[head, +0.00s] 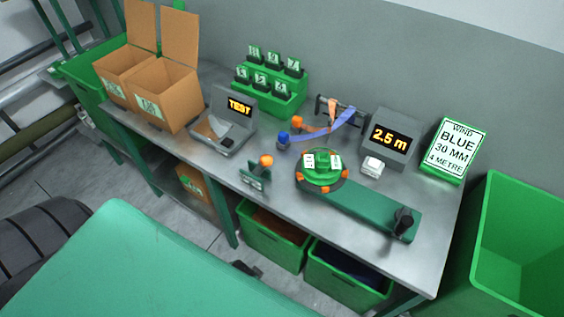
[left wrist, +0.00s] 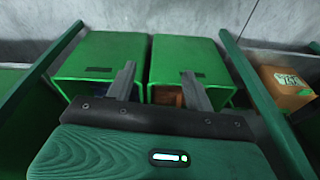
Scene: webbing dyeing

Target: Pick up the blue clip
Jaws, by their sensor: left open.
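The blue clip (head: 283,138) appears as a small blue piece on the grey bench, at the left end of a blue webbing strip (head: 325,128). I cannot tell its exact shape or whether it grips the strip. My left gripper (left wrist: 158,72) is open, with its two grey fingers apart and nothing between them in the left wrist view. It faces the green bins under the bench, below and well away from the clip. The clip is not in the left wrist view. My right gripper is not in view.
Orange clips (head: 298,121) (head: 266,160) are close to the blue one. A green turntable jig (head: 370,208), a scale marked TEST (head: 240,106) and a 2.5 m display (head: 391,138) stand on the bench (head: 225,172). Green bins (head: 272,243) (left wrist: 95,65) sit underneath.

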